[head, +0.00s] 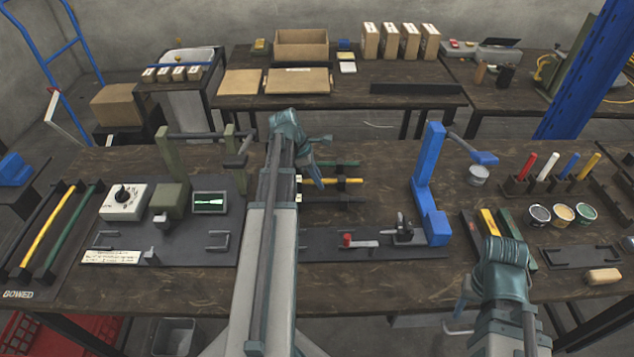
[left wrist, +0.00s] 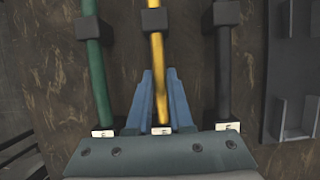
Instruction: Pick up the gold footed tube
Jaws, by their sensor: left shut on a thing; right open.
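The gold footed tube (head: 350,181) lies in a row between a green tube (head: 345,165) and a dark tube (head: 345,199), behind the middle of the workbench. In the left wrist view the gold tube (left wrist: 157,75) runs through a dark block and has a white-labelled end. My left gripper (head: 317,184) is shut on it, its blue fingers (left wrist: 160,75) on either side of the tube. The tube is still in line with its neighbours; I cannot tell whether it is lifted. My right gripper (head: 462,312) is open at the bench's front right, partly hidden by its arm.
A tall blue press (head: 430,190) stands right of the tubes, and an olive press (head: 169,178) stands left. A dark base plate (head: 320,246) with a red-knobbed clamp lies in front. Paint cans (head: 562,214) and coloured markers stand at the right. My left arm covers the middle of the bench.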

